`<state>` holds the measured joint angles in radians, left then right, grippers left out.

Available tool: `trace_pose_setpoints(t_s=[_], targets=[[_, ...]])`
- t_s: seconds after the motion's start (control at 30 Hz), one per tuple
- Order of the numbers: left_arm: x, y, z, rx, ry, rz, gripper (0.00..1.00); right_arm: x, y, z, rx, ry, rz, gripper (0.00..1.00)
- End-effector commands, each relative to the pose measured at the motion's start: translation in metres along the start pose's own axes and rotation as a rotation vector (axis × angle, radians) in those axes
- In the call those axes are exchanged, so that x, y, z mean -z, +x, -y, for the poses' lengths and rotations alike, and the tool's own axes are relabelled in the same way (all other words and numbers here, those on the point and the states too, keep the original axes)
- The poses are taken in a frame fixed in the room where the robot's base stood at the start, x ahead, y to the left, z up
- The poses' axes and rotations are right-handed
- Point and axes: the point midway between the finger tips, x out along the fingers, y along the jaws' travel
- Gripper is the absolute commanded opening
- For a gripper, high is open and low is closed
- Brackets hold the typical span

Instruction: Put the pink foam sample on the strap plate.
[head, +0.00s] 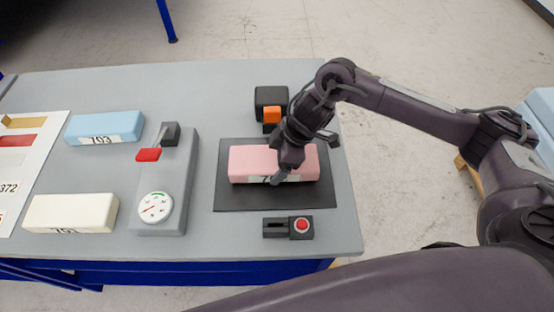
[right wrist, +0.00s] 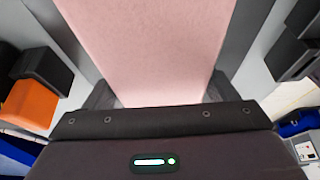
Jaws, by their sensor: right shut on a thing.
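The pink foam sample (head: 250,160) is a long block with a white number label on its front side, partly covered by my gripper. In the head view it lies level over the dark strap plate (head: 235,200), within its outline. I cannot tell whether it touches the plate or is held just above it. My right gripper (head: 300,162) comes down from above and is shut on the foam across its width, right of its middle. In the right wrist view the pink foam (right wrist: 145,45) runs between the two fingers (right wrist: 158,92). My left gripper is not in view.
A black block with an orange part (head: 271,114) stands behind the plate, and a black unit with a red button (head: 301,225) in front. To the left are a grey gauge fixture (head: 178,200), a blue block (head: 104,127), a cream block (head: 70,212) and a colour chart (head: 15,165).

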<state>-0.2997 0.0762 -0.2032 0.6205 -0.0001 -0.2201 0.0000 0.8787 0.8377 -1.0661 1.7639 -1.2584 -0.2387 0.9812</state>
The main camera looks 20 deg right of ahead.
Motion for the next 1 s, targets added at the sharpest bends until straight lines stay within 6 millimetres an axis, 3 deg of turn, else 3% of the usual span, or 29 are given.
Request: trace_pose_setpoints(t_s=[0.47,0.5,0.63,1.0], targets=[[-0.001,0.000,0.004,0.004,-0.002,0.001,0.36,-0.005,0.012,0.000,-0.001,0.000,0.000,0.58],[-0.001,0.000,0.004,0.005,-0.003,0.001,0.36,-0.005,0.012,0.000,-0.002,0.000,0.000,0.82],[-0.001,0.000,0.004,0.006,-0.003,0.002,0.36,-0.005,0.011,0.000,-0.002,0.000,0.000,0.99],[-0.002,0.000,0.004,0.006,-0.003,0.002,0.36,-0.004,0.001,-0.001,-0.004,-0.001,-0.002,1.00]])
